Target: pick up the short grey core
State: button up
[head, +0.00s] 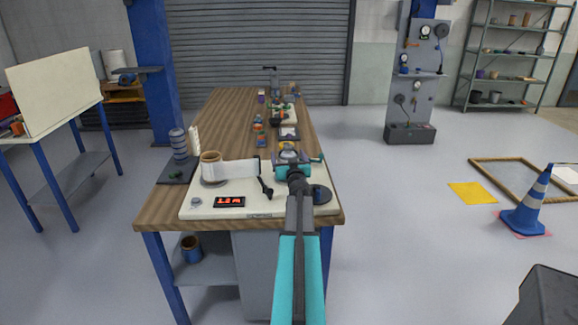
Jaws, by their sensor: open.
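My arm reaches forward from the bottom of the head view over the front of the wooden bench (165,204). My gripper (289,160) is at its far end, small and seen from behind, above the right part of a pale board (265,209). It is open; its fingertips are hard to make out. A stack of short grey ring-like pieces (179,146) stands upright on a dark base at the bench's left edge, well left of my gripper. I cannot tell for sure which piece is the short grey core. Small grey parts by my gripper are partly hidden.
On the board are a brown-ended roll (211,168) with a white web, a red-lit display (229,202) and a dark disc (321,194). Small coloured parts (260,130) line the bench farther back. A blue cone (530,206) stands on the floor at right.

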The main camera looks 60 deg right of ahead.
dwell(0.3)
jog(key=shift+x, duration=2.6)
jog(key=shift+s+d, duration=0.1)
jog(key=shift+d, duration=0.05)
jog(key=c, duration=1.3)
jog(key=shift+r, duration=0.1)
notch_tip(320, 180, up, 18)
jog(key=p, duration=1)
jog(key=shift+p, duration=0.4)
